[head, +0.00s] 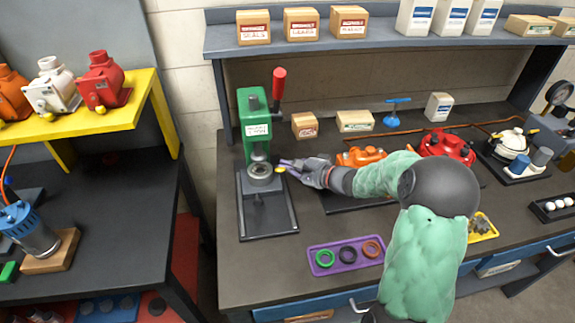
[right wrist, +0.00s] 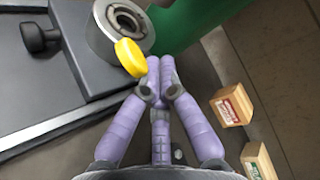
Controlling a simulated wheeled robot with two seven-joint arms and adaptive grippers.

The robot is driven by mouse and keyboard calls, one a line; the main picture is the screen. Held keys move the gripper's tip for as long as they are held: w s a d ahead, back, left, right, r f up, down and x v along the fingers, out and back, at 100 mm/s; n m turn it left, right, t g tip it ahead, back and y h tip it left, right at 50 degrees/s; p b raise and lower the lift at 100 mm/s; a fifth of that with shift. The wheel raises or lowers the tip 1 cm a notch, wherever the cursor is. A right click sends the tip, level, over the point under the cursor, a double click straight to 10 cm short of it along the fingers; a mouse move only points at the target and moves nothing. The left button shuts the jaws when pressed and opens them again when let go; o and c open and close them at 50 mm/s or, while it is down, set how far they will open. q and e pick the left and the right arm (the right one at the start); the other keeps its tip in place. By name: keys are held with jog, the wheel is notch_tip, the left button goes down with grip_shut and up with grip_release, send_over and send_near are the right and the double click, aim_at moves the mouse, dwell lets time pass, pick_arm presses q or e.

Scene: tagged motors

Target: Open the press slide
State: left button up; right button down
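The green press (head: 253,120) with a red lever (head: 279,85) stands upright on a dark base plate (head: 268,222) on the bench. Below its ram is a grey round housing (head: 260,180) with a yellow round knob (head: 281,170) on its side. In the right wrist view the housing (right wrist: 104,30) has a hollow middle, and the yellow knob (right wrist: 131,58) sticks out from it. My right gripper (head: 284,164) is at the knob, its purple fingertips (right wrist: 159,64) together beside it. I cannot tell whether they touch it. Nothing shows between them. My left gripper is out of view.
A purple tray (head: 314,268) with three rings lies in front. Small boxes (head: 305,126) stand behind the press. An orange motor (head: 360,156) and a red motor (head: 446,146) are to the right. A yellow shelf (head: 130,118) stands left, across a gap.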

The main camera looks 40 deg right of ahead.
jog(key=shift+s+a, duration=0.15)
jog(key=shift+s, duration=0.2)
jog(key=s+a+b, duration=0.1)
jog(key=s+a, duration=0.1)
jog(key=s, duration=0.1)
jog(key=s+a+b, duration=0.1)
jog(key=s, duration=0.2)
jog(key=s+a+b, duration=0.1)
jog(key=s+a, duration=0.1)
jog(key=s, duration=0.2)
jog(key=shift+a, duration=0.35)
jog(key=shift+d, duration=0.1)
jog(key=v, duration=1.2)
